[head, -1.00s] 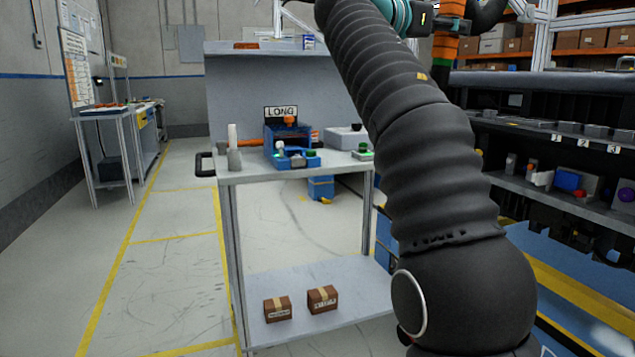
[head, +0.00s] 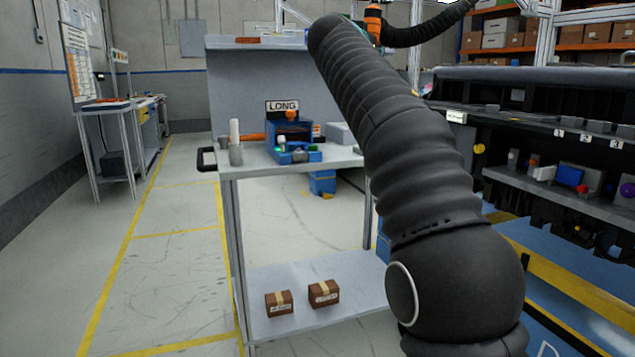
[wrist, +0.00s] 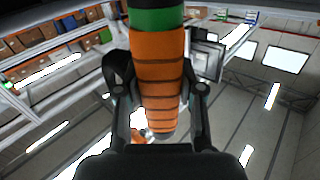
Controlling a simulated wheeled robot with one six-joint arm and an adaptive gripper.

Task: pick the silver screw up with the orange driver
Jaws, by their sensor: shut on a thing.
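The orange driver (wrist: 158,80) fills the middle of the wrist view, with dark rings along its orange body and a green band at the top of the picture. My gripper (wrist: 160,92) is shut on it, one finger on each side. In the head view, a small orange part that looks like the driver (head: 373,22) shows at the top, partly behind my arm; my gripper is hidden there. I cannot make out the silver screw in either view.
A cart (head: 345,158) holds a blue fixture (head: 290,130) with a LONG sign (head: 283,106) and a white cylinder (head: 235,132). Two brown boxes (head: 302,297) sit on its lower shelf. A dark rack (head: 545,180) stands at right. Floor at left is clear.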

